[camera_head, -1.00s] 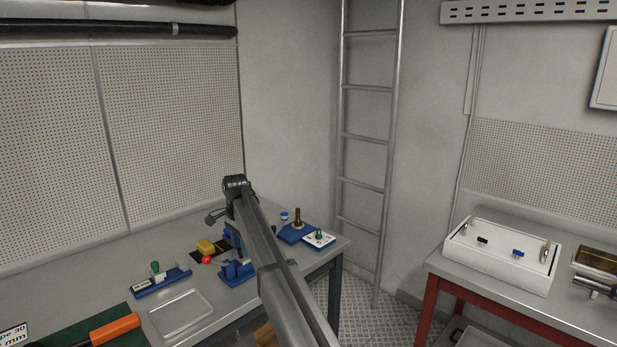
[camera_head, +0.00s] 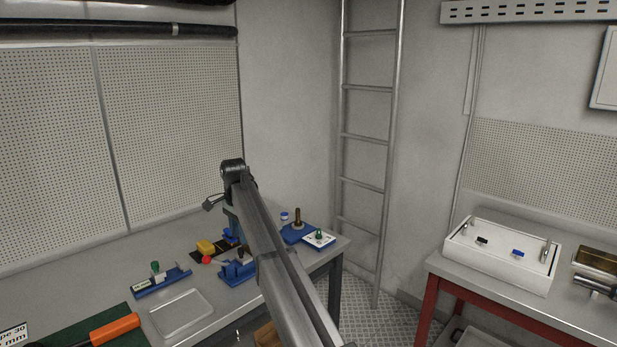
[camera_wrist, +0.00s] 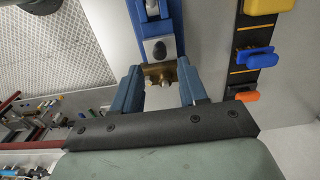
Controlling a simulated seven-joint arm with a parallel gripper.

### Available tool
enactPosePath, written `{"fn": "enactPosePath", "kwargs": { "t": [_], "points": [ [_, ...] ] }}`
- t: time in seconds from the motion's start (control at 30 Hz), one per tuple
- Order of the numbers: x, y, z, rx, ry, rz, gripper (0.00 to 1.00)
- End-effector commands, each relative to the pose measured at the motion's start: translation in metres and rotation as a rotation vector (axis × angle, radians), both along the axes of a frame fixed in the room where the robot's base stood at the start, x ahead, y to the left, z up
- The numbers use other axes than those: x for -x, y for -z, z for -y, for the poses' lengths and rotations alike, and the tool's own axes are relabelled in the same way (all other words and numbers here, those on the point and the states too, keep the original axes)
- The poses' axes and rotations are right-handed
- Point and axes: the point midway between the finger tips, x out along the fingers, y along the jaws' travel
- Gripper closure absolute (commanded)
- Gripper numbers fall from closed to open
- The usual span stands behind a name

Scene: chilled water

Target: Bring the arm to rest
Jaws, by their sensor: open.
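My arm (camera_head: 262,240) reaches out over the grey workbench (camera_head: 95,262) in the head view, its wrist end raised above the bench. My gripper (camera_wrist: 160,84) shows in the wrist view as two blue fingers spread apart. It is open. A blue fixture (camera_wrist: 165,18) with a grey block and a brass-coloured part (camera_wrist: 160,74) shows beyond and between the fingers. I cannot tell the distance between them from this view. In the head view the fingers are mostly hidden behind my arm.
An orange-handled tool (camera_head: 115,330) lies at front left. A red-legged table (camera_head: 500,290) bears a white box (camera_head: 490,268) at right. A ladder (camera_head: 365,138) stands behind.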

Motion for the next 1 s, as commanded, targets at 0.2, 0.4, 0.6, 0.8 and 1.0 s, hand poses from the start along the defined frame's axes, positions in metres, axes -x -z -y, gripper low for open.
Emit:
{"fn": "enactPosePath", "kwargs": {
  "t": [0.2,0.4,0.6,0.8,1.0],
  "points": [
    [-0.02,0.004,0.03,0.019,0.02,0.047,0.57],
    [-0.072,0.013,0.123,0.091,0.064,0.188,0.57],
    [-0.117,0.022,0.238,0.206,0.088,0.333,0.57],
    [-0.126,0.072,0.348,0.334,0.046,0.394,0.57],
    [-0.092,0.165,0.383,0.363,-0.052,0.32,0.57]
  ]
}}
